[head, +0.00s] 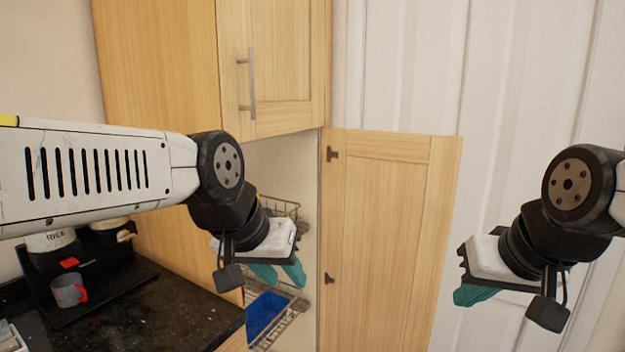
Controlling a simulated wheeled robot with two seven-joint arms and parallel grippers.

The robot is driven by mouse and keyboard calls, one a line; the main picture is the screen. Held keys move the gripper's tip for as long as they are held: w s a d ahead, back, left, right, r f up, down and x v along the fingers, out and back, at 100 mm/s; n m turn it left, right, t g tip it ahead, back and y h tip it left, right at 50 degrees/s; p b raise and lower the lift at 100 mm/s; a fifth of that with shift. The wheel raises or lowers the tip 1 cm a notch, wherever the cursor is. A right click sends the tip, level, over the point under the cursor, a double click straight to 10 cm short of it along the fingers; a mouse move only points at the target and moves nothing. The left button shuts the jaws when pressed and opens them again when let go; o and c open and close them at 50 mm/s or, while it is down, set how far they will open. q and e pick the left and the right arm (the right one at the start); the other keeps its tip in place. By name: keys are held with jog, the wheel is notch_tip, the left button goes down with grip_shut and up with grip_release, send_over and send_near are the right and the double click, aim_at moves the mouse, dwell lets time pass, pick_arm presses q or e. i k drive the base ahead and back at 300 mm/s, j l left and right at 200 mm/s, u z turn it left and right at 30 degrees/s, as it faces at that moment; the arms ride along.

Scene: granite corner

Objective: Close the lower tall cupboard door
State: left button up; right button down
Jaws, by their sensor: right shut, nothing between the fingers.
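The lower tall cupboard door (385,230) is light wood and stands wide open. It is swung out to the right, with its hinges along its left edge and its inner face showing. The cupboard opening, left of the door, shows wire baskets (284,207) and a blue item (265,314) inside. My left gripper (280,273) is in front of the opening, left of the door, with its teal fingers apart and nothing seen between them. My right gripper (476,295) is shut and empty, to the right of the door's free edge. The door's lower end is out of frame.
The upper cupboard door (285,60) with a metal bar handle (251,84) is closed. A dark worktop (165,318) at the lower left holds a grey mug (68,290) and a black stand with canisters. A white panelled door (505,95) is behind at the right.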

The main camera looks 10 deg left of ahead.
aim_at(388, 197)
jog(key=l+u, duration=0.25)
jog(key=u, duration=0.2)
jog(key=i+l+u, duration=0.1)
jog(key=l+u, duration=0.2)
jog(key=u, duration=0.15)
jog(key=l+u, duration=0.3)
jog(key=u, duration=0.15)
